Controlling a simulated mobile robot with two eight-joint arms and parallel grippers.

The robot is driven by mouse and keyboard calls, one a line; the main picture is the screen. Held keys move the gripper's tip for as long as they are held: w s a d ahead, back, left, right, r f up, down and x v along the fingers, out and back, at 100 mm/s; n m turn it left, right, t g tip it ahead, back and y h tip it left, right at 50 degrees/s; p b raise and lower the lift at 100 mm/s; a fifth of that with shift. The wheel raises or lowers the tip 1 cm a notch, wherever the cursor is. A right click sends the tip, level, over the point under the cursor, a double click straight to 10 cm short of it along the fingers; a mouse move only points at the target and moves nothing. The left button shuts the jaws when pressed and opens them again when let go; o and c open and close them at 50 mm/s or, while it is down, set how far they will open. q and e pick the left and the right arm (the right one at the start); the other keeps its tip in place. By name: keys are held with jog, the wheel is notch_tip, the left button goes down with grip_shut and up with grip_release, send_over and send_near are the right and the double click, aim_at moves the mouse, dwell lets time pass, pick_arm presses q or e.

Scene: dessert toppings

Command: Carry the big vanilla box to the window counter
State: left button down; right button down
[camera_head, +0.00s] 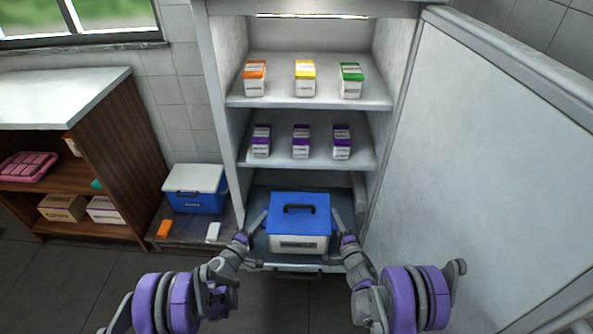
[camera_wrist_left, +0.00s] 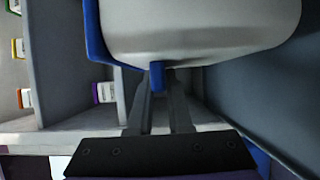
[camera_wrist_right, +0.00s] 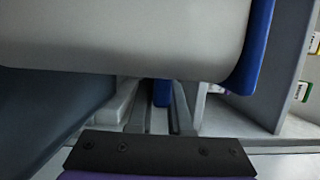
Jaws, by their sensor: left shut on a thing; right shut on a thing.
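The big vanilla box (camera_head: 299,212) has a blue lid with a black handle and a white body with a label. It is upright in the bottom compartment of the open cabinet. My left gripper (camera_head: 258,223) is shut on a blue tab (camera_wrist_left: 157,76) at the box's left side. My right gripper (camera_head: 338,222) is shut on the matching blue tab (camera_wrist_right: 162,93) at its right side. The window counter (camera_head: 60,97) has a pale, empty-looking top and stands at the far left under the window. Whether the box touches the compartment floor is hard to tell.
The cabinet door (camera_head: 490,150) stands open on the right. Shelves above hold several small cartons. A blue cooler with a white lid (camera_head: 196,188) stands on a low platform at left, with an orange item (camera_head: 163,229) and a white item (camera_head: 213,232) before it.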

aim_at(337, 230)
pick_arm(q)
jog(key=shift+s, duration=0.1)
pick_arm(e)
jog(key=shift+s, duration=0.1)
